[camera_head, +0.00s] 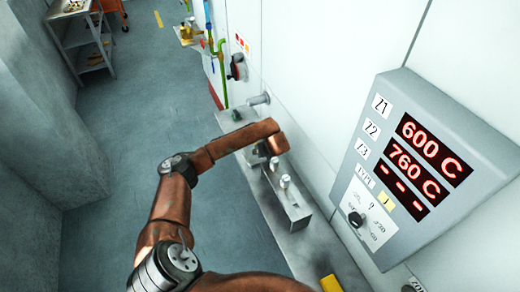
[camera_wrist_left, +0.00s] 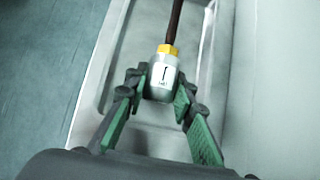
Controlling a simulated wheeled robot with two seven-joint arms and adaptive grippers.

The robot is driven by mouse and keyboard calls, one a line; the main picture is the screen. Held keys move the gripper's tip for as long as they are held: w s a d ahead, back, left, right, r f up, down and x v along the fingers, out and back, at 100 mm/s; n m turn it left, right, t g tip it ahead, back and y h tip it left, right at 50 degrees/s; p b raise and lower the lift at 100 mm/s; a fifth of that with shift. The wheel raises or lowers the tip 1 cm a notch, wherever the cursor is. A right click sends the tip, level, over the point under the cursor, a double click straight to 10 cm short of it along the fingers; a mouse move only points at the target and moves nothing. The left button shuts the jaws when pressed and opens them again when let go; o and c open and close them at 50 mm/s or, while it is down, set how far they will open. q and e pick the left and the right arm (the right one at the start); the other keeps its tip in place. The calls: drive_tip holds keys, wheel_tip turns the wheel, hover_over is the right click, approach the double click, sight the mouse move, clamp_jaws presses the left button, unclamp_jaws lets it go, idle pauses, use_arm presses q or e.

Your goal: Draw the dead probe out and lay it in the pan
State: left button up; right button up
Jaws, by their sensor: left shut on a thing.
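In the left wrist view, my left gripper (camera_wrist_left: 161,84) is shut on a probe (camera_wrist_left: 162,77), its green-padded fingers on either side of the pale head. The head has a dark mark and a yellow collar; a dark brown rod extends from it toward the top of the picture. Its far end is out of frame. Behind it is a pale shallow pan (camera_wrist_left: 91,100) with a raised rim; I cannot tell whether the probe touches it. In the head view, my copper-coloured left arm reaches to the wall ledge, and its gripper is mostly hidden. My right gripper is not in view.
A wall panel (camera_head: 400,90) reads 600 C, 760 C and dashes for Z1, Z2 and Z3. Pale-topped fittings (camera_head: 285,181) stand on the grey ledge (camera_head: 272,208) below the wall. A metal cart (camera_head: 80,40) stands far left. The floor (camera_head: 130,110) between is clear.

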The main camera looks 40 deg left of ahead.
use_arm(q)
drive_tip(key=o, duration=1.1)
drive_tip(key=shift+r, duration=0.1)
wheel_tip(320, 180, up, 10)
drive_tip(key=shift+f, duration=0.1)
idle(0.5)
